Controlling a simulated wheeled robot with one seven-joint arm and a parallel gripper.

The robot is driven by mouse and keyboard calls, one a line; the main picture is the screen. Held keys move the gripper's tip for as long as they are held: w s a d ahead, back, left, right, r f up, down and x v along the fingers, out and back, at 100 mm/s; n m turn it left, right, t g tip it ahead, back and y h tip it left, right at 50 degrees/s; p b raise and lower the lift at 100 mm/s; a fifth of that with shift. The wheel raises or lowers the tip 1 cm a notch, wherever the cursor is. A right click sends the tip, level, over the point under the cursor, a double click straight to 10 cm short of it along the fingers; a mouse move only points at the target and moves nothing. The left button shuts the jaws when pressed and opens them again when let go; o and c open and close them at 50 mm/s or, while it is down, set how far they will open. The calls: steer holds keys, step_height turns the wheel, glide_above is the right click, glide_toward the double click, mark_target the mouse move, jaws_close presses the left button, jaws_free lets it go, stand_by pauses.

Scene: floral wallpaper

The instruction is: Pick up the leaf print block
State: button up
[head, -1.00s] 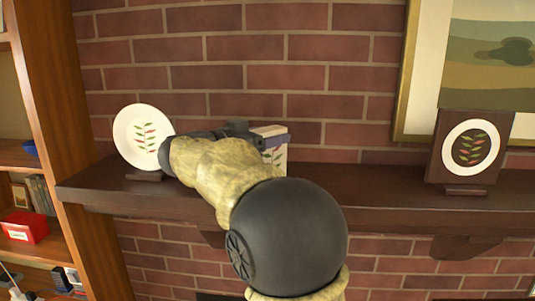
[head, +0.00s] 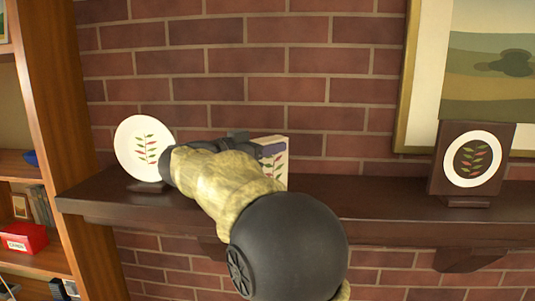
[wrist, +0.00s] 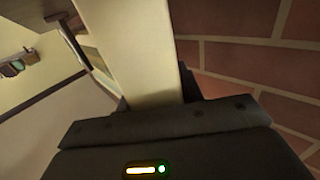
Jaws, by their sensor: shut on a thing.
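The leaf print block (head: 280,172) is a pale cream block with green and red leaves on its face. It shows in the head view at the mantel shelf, right of the white leaf plate. My gripper (head: 268,150) is shut on its upper part. My arm hides its left side and lower part, so I cannot tell whether its base touches the shelf. In the wrist view the cream block (wrist: 135,60) runs up from between the dark fingers, with no print visible on that side.
A white plate with a leaf sprig (head: 133,151) stands on the dark mantel shelf (head: 370,205) at left. A dark plaque with a white leaf oval (head: 437,180) stands at right. The shelf between block and plaque is clear. A brick wall (head: 330,90) is close behind.

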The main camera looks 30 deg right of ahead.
step_height(320, 180, up, 18)
steer(key=p, duration=0.1)
steer(key=shift+f, duration=0.15)
stand_by(0.7)
steer(key=shift+n+t, duration=0.4)
steer(key=shift+t, duration=0.4)
steer(key=f, duration=0.7)
steer(key=shift+w+f+b, duration=0.3)
steer(key=shift+f+b, duration=0.05)
steer(key=shift+f, duration=0.05)
steer(key=shift+w+a, duration=0.1)
steer(key=shift+a, duration=0.05)
